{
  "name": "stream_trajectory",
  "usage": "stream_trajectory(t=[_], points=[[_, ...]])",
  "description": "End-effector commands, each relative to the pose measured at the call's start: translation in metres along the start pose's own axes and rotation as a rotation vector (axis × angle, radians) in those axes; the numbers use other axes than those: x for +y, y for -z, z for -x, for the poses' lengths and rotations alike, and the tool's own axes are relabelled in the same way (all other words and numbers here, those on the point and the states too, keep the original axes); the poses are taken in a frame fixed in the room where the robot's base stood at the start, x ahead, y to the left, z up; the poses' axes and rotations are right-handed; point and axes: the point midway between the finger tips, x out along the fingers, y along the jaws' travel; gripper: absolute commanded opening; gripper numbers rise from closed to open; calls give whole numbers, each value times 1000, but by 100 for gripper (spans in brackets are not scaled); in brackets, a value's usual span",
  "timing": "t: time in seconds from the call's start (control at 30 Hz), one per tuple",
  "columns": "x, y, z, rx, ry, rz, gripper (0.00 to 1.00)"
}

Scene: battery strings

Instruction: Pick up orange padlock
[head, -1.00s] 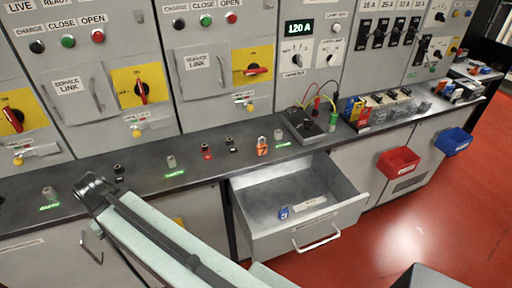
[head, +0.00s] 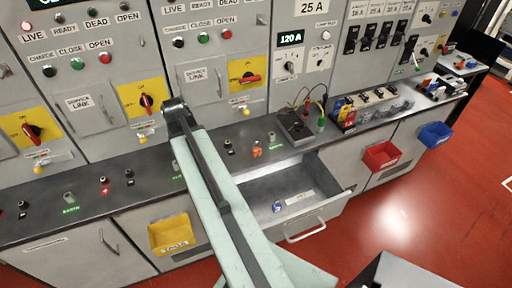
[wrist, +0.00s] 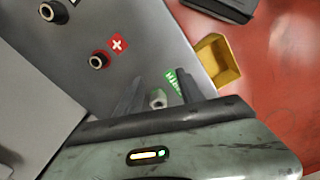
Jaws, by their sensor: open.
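The orange padlock (head: 257,149) is small and stands on the dark counter, behind the left part of the open drawer, in the head view. It does not show in the wrist view. My gripper (head: 174,104) is to its left and higher in the head picture, in front of the cabinet faces. In the wrist view my gripper (wrist: 157,85) has its two dark fingers apart with nothing held. A grey socket (wrist: 157,99) beside a green label shows between the fingers, below them on the counter.
The drawer (head: 322,212) is pulled out and holds a blue padlock (head: 277,206). A yellow bin (head: 171,235), a red bin (head: 381,155) and a blue bin (head: 435,135) hang on the front. A black tester (head: 297,127) with leads stands right of the padlock. Red floor lies open at right.

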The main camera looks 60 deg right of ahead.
Motion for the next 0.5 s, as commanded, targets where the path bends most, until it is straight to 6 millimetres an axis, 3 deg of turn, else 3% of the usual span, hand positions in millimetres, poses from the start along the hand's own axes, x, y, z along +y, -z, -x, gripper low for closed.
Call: stream_trajectory(t=[0.03,0.1,0.23,0.33,0.4,0.5], points=[[29,-44,14,-3,2,53,45],[56,-102,23,-6,6,164,45],[83,-192,34,-7,14,331,45],[90,-232,38,-6,18,413,45],[92,-247,39,-5,19,445,45],[92,-255,39,-5,20,466,45]])
